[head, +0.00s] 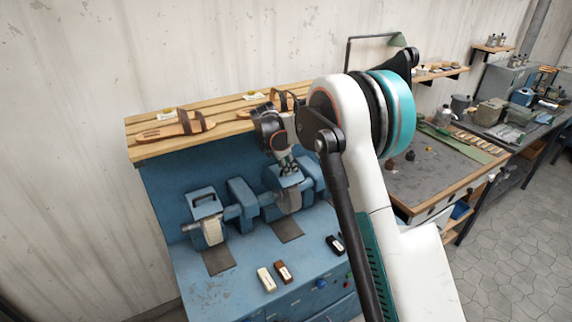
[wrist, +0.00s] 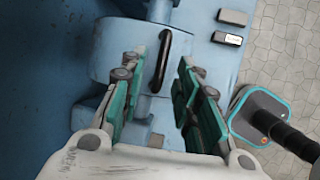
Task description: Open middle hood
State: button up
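The middle hood (head: 292,198) is a blue rounded cover on the blue grinding machine. In the head view, my gripper (head: 287,168) is right at its top and hides part of it. In the wrist view, the hood (wrist: 118,45) fills the area ahead, and its black curved handle (wrist: 164,60) stands out from it. My gripper (wrist: 160,72) is open, with one green finger pad on each side of the handle.
Another hood (head: 205,206) with a handle is at left. A cream block (head: 265,279), a brown block (head: 284,271) and a black block (head: 335,245) lie on the machine's front surface. A wooden shelf (head: 150,150) with sandals runs behind. A workbench (head: 425,180) stands at right.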

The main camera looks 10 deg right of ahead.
grip_shut()
jog(key=shift+w+a+r, duration=0.2)
jog(key=shift+w+r, duration=0.35)
jog(key=shift+w, duration=0.05)
jog(key=shift+w+a+r, duration=0.2)
jog(key=shift+w+r, duration=0.3)
jog(key=shift+w, duration=0.05)
jog(key=shift+o, duration=0.2)
grip_release()
jog(key=shift+f, duration=0.1)
jog(key=shift+r, duration=0.2)
jog(key=v, duration=1.1)
jog(key=shift+a+r, duration=0.25)
jog(key=shift+r, duration=0.05)
jog(key=shift+s, duration=0.1)
